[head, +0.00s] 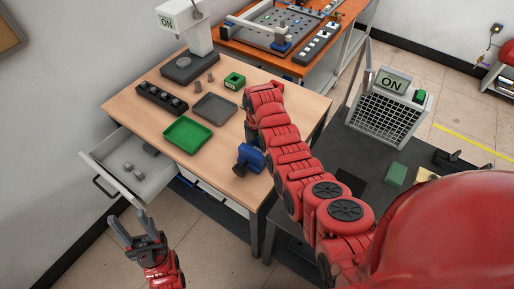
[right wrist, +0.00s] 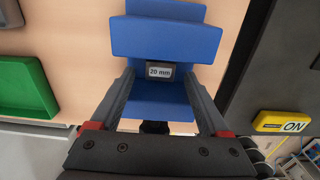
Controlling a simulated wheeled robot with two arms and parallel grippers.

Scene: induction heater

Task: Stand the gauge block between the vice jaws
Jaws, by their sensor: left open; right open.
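The blue vice (head: 248,160) sits near the front right edge of the wooden table. In the right wrist view its blue jaws (right wrist: 165,38) lie above and below the gauge block (right wrist: 160,71), a small grey block labelled "20 mm". The block lies between the jaws; I cannot tell whether it touches them or its base. My right gripper (right wrist: 158,76) is open, one finger on each side of the block with gaps. In the head view my right arm hides this gripper and the block. My left gripper (head: 140,232) is open and empty, in front of the open drawer.
On the wooden table (head: 290,95) are a green tray (head: 187,134), a grey tray (head: 214,108), a black holder (head: 160,99), a green box (head: 235,81) and a stand with an ON display (head: 181,22). An open drawer (head: 125,172) juts out left. A dark bench (head: 375,170) stands right.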

